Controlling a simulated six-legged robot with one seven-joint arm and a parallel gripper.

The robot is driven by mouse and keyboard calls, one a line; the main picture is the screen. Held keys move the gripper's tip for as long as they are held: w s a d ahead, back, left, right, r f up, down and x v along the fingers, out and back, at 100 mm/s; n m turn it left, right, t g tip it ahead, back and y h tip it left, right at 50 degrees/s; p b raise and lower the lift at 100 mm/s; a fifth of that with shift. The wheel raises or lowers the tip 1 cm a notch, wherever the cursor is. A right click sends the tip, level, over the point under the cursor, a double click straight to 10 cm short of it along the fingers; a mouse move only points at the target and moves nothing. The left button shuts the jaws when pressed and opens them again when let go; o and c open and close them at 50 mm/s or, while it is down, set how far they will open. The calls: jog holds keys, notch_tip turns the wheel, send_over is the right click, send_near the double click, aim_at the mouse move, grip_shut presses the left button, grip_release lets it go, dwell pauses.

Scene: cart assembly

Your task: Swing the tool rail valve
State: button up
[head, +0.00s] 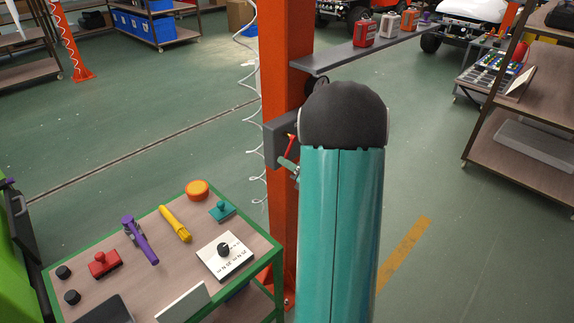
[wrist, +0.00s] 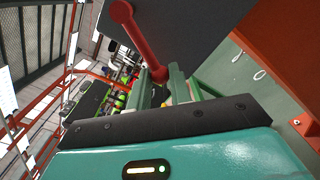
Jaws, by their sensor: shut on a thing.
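The tool rail valve has a red handle (head: 290,145) on a dark grey box (head: 277,141) fixed to the orange post. In the wrist view the red handle (wrist: 139,38) slants down from the upper left, and its lower end sits between my two green fingertips. My gripper (head: 287,163) is shut on that end; it also shows in the wrist view (wrist: 162,77). My large teal arm link hides part of the box's right side and most of my wrist in the head view.
The orange post (head: 287,50) stands beside my arm and carries a grey shelf (head: 345,53) with several small red and grey items. A green-edged cart (head: 150,225) holding tools stands at lower left. A brown shelf rack (head: 520,145) is at right. Open green floor lies between.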

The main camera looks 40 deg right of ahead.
jog(key=shift+d+f, duration=0.3)
jog(key=shift+d, duration=0.25)
jog(key=shift+o, duration=0.2)
jog(key=shift+d+f, duration=0.2)
jog(key=shift+d, duration=0.9)
jog(key=o, duration=0.8)
jog(key=shift+o, duration=0.2)
